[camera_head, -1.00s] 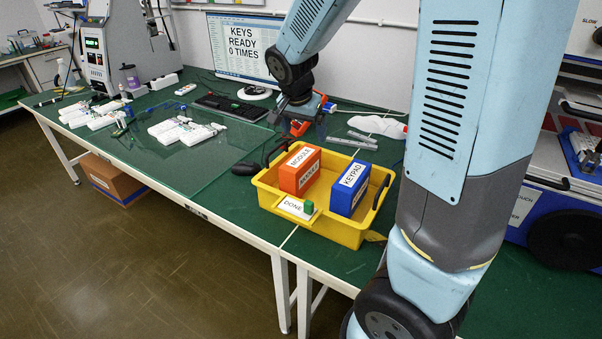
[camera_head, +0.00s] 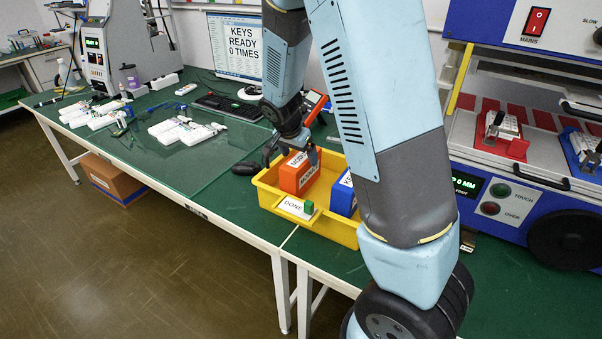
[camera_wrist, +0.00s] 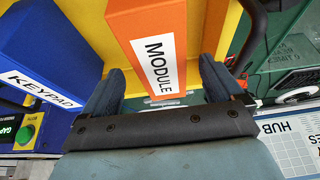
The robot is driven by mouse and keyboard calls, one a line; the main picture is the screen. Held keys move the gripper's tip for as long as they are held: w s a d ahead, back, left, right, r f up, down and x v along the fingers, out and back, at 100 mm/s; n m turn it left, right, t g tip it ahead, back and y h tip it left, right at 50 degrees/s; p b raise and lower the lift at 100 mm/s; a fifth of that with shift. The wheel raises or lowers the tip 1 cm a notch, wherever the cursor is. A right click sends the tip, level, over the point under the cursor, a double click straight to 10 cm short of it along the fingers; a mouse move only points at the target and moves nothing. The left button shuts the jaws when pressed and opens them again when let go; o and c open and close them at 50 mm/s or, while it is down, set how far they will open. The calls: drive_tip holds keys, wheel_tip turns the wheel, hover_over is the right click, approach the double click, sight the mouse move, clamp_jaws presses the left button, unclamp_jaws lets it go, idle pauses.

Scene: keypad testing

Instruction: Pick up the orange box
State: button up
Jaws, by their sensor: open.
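The orange box (camera_head: 290,181), labelled MODULE, stands in the yellow tray (camera_head: 341,231), on its left side. My gripper (camera_head: 291,155) is over the top of the box in the head view, and my arm hides part of it. In the wrist view the orange box (camera_wrist: 147,22) shows ahead of my open gripper (camera_wrist: 161,84), with its MODULE label facing up. One dark finger is on each side of the label end. I cannot tell whether the fingers touch the box.
A blue box (camera_head: 342,198), labelled KEYPAD in the wrist view (camera_wrist: 50,60), stands in the tray to the right. A DONE label (camera_head: 294,207) and green button (camera_head: 308,207) are at the tray's front. A monitor (camera_head: 236,48) and black keyboard (camera_head: 229,107) are behind.

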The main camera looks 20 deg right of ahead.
drive_tip(key=shift+x, duration=3.05)
drive_tip(key=shift+f, duration=0.2)
drive_tip(key=shift+w, duration=0.1)
drive_tip(key=c, duration=1.2)
